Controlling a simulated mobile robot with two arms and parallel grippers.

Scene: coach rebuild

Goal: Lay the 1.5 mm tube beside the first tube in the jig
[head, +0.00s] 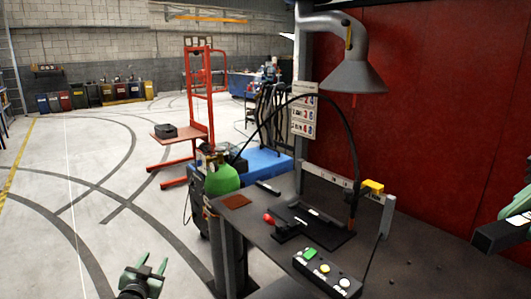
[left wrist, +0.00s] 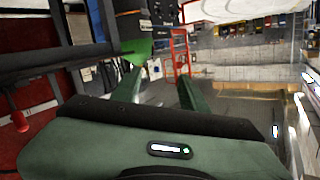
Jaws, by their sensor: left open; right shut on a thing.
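The jig (head: 340,239) is a dark plate on the grey workbench, with a red-knobbed clamp (head: 269,218) at its left side. A dark tube (head: 328,218) appears to lie in it. My right gripper (head: 516,209), cut off by the right edge of the head view, is shut on a dark square tube (head: 494,238) held out over the bench's right side, apart from the jig. No thickness mark is readable. My left gripper (head: 147,266) is open and empty over the floor, left of the bench; its fingers also show in the left wrist view (left wrist: 160,88).
A button box (head: 327,273) stands at the bench's front edge. A torch hose arches over the jig from behind.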

